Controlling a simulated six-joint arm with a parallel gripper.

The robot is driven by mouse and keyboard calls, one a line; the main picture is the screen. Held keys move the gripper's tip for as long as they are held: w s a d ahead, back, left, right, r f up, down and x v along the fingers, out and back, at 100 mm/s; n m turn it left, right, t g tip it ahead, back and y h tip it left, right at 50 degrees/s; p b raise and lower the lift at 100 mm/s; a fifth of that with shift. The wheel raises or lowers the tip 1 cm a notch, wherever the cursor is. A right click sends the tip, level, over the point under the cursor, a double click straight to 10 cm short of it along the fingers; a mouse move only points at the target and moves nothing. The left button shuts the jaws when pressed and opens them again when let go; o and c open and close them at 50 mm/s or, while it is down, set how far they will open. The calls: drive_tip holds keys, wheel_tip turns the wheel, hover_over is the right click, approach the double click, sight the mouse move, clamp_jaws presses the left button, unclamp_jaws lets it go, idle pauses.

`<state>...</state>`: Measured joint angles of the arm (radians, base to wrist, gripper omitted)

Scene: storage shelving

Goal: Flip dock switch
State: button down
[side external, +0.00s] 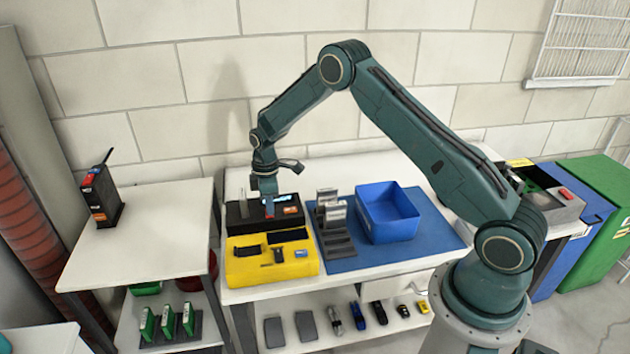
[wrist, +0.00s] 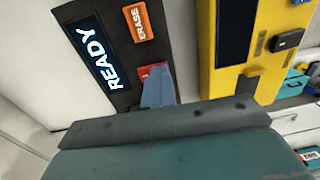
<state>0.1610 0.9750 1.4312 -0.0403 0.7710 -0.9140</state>
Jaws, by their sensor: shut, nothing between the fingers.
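The black dock (side external: 236,216) stands at the left of the white table, behind a yellow unit. In the wrist view the dock (wrist: 122,78) shows a lit screen reading "READY" (wrist: 95,52), an orange "ERASE" button (wrist: 138,22) and a red switch (wrist: 152,72). My gripper (side external: 268,213) is shut and empty over the dock. In the wrist view its fingertips (wrist: 158,78) are at the red switch and cover part of it. I cannot tell whether they touch it or which way it is set.
The yellow unit (side external: 243,268) sits in front of the dock. A grey rack (side external: 338,246) and a blue bin (side external: 380,234) stand on a blue mat (side external: 430,243) to the right. A side table (side external: 140,256) with a black device (side external: 101,205) is at left.

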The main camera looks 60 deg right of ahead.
drive_tip(key=shift+s+a+f+t+h, duration=0.25)
drive_tip(key=shift+s+f+t+h, duration=0.15)
drive_tip(key=shift+f, duration=0.15)
drive_tip(key=shift+a, duration=0.1)
drive_tip(key=shift+w+d+r, duration=0.15)
drive_tip(key=shift+w+d, duration=0.55)
drive_tip(key=shift+d, duration=0.1)
wheel_tip(320, 180, up, 15)
drive_tip(key=a, duration=0.1)
drive_tip(key=shift+s+a, duration=0.15)
drive_tip(key=shift+s, duration=0.2)
idle(0.4)
